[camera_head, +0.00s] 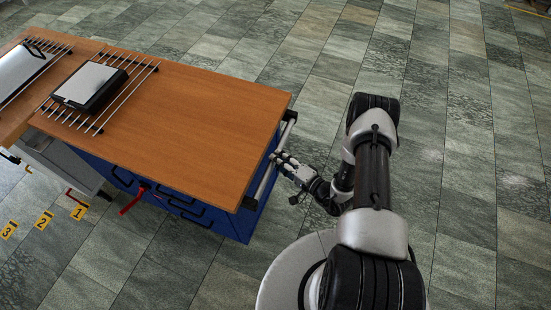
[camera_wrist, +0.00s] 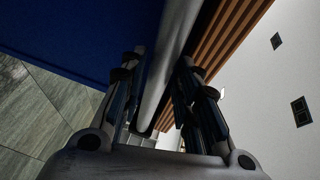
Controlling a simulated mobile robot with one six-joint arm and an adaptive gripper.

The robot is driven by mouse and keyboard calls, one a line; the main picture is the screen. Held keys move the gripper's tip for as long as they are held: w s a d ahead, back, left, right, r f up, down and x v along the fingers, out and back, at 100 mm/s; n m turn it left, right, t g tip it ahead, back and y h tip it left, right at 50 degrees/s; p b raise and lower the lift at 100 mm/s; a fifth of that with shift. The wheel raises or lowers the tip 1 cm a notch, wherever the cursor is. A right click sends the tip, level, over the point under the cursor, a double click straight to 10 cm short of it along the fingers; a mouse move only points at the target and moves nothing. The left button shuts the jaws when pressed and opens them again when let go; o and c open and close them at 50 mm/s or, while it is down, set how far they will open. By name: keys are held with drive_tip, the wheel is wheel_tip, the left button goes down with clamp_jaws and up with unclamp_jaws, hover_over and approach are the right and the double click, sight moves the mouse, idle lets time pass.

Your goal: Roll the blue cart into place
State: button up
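The blue cart (camera_head: 224,220) has a blue body with dark drawer handles and a wooden top (camera_head: 200,120) in the head view. A metal handle bar (camera_head: 266,180) runs along its right end, held by dark brackets. My gripper (camera_head: 283,161) is at this bar, coming from the right. In the wrist view the bar (camera_wrist: 167,65) passes between the two fingers of my gripper (camera_wrist: 160,75), which look closed in on both sides of it. The cart's blue side (camera_wrist: 75,35) fills the upper left there.
A grey cabinet (camera_head: 62,163) adjoins the cart at left. Yellow floor markers numbered 1 (camera_head: 79,212), 2 (camera_head: 44,219) and 3 (camera_head: 9,230) lie in front. A red part (camera_head: 133,201) sticks out. Tiled floor is clear behind and right.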

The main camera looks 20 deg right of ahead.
drive_tip(key=shift+x, duration=1.25)
drive_tip(key=shift+c, duration=0.5)
clamp_jaws()
